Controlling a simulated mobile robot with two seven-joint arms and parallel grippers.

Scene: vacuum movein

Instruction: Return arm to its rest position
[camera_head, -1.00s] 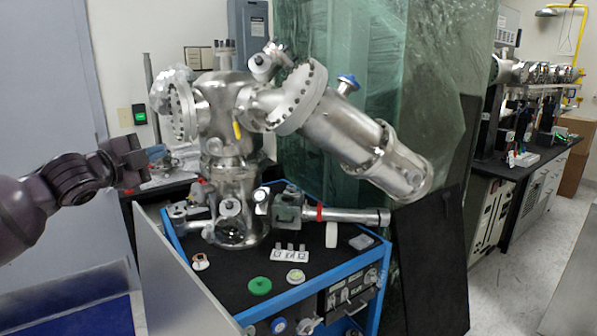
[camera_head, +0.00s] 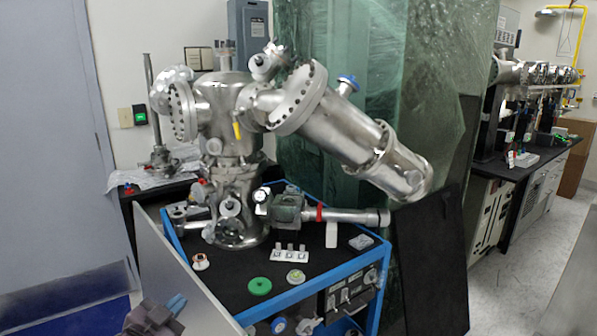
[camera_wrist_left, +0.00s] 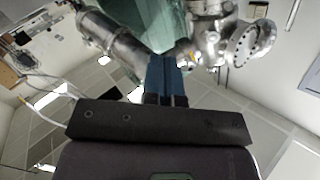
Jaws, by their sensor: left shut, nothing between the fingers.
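My left gripper (camera_head: 176,303) is low at the bottom left of the head view, in front of the grey panel on the cart's left side. Only its end shows there; the rest of the arm is below the picture. In the left wrist view its two blue fingers (camera_wrist_left: 167,78) are together, with nothing between them. The steel vacuum chamber (camera_head: 232,115) stands on the cart, apart from the gripper and beyond it. The chamber also shows at the top of the left wrist view (camera_wrist_left: 212,30). My right gripper is not in view.
The blue-edged cart (camera_head: 310,287) has a black top with a green disc (camera_head: 259,286), a white sample holder (camera_head: 290,254) and other small parts. A dark panel (camera_head: 432,255) leans at its right. A wrapped green structure (camera_head: 335,120) stands behind. Floor shows at the right.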

